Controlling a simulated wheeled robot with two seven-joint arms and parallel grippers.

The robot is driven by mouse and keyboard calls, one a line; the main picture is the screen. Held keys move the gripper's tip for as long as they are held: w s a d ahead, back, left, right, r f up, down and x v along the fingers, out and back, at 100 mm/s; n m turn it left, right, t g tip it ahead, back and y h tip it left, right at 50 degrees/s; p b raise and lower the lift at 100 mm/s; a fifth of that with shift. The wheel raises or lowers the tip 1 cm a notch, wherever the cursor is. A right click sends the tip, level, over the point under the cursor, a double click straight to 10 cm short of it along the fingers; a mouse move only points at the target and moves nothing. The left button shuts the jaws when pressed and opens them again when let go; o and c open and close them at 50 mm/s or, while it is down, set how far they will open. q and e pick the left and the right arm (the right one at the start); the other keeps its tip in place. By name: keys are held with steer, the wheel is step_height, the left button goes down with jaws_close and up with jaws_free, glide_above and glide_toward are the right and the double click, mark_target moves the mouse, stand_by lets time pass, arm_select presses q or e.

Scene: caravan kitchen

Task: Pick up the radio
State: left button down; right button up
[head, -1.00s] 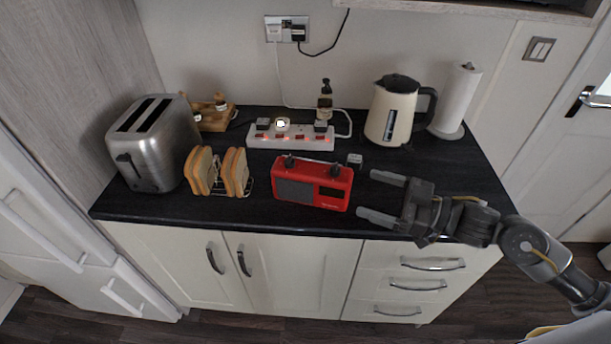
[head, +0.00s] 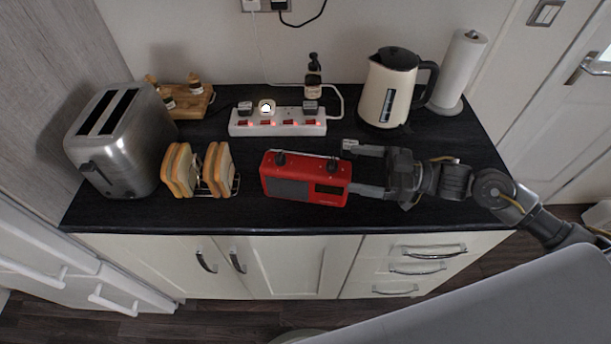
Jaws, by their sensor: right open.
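The red radio (head: 306,178) stands upright on the black worktop, near its front edge. It has a grey speaker grille, two dark knobs and a handle along its top. My right gripper (head: 352,170) is open at the radio's right end. One finger is at the back near the radio's top right corner. The other finger is in front, its tip at the radio's right end. I cannot tell whether either finger touches it. My left gripper is out of view.
A toast rack with bread (head: 199,169) and a steel toaster (head: 121,140) stand left of the radio. A white power strip (head: 277,122) lies behind it. A cream kettle (head: 386,91) and a paper roll (head: 456,70) stand at the back right. The worktop's front edge (head: 290,226) is close.

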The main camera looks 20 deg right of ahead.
mark_target(328, 169)
steer(key=w+a+p, duration=0.1)
steer(key=a, duration=0.1)
steer(key=w+a+f+p, duration=0.1)
steer(key=a, duration=0.1)
steer(key=w+a+f, duration=0.1)
steer(key=a, duration=0.1)
steer(key=shift+p, duration=0.4)
steer(key=shift+w+a+f, duration=0.1)
steer(key=shift+a+f, duration=0.05)
steer(key=shift+a, duration=0.25)
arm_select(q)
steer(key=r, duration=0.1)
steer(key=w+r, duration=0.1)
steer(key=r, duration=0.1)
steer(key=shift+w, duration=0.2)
arm_select(e)
steer(key=shift+d, duration=0.1)
steer(key=c, duration=1.4)
steer(key=shift+c, duration=1.4)
